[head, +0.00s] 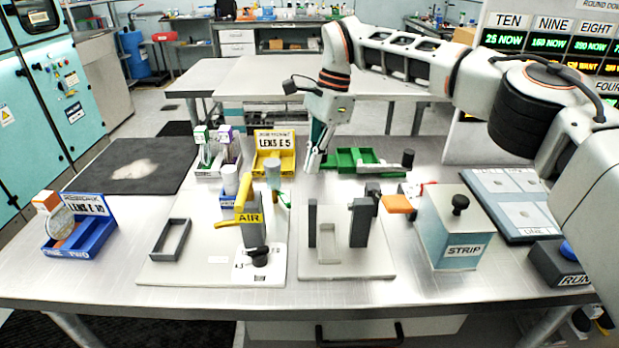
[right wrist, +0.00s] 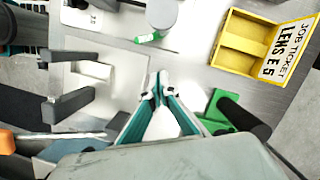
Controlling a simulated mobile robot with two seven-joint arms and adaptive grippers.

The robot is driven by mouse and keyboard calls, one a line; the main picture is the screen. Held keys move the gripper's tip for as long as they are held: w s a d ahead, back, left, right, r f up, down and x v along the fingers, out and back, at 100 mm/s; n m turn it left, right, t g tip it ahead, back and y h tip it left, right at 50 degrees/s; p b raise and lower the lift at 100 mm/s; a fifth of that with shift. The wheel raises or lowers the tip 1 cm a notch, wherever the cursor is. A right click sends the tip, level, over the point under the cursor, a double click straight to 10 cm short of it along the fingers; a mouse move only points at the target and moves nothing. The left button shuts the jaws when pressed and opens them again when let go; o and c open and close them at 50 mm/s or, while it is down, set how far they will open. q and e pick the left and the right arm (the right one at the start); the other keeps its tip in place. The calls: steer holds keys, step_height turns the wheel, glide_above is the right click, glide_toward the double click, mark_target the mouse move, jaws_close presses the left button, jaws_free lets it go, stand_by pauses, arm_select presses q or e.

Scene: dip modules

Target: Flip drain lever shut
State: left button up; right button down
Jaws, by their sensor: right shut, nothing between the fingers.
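My right gripper (head: 312,166) is shut and empty, pointing down just left of the green tray (head: 355,158). In the right wrist view its closed fingertips (right wrist: 157,90) are over bare metal table, with the green tray (right wrist: 218,108) at their right. No part is clearly marked as the drain lever. An orange piece (head: 398,204) sits at the left side of the tank labelled STRIP (head: 462,250), apart from the gripper. A yellow lever-like piece labelled AIR (head: 249,217) stands on the left fixture. I cannot tell which is the drain lever. My left gripper is out of view.
A yellow LENS E 5 tray (head: 274,165) stands left of the gripper. A grey plate with dark posts (head: 360,222) is in front of it. A black cylinder (head: 407,158) is at the green tray's right end. A blue tray (head: 80,240) stands far left.

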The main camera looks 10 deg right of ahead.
steer(key=shift+v, duration=2.2)
steer(key=shift+w+f, duration=0.1)
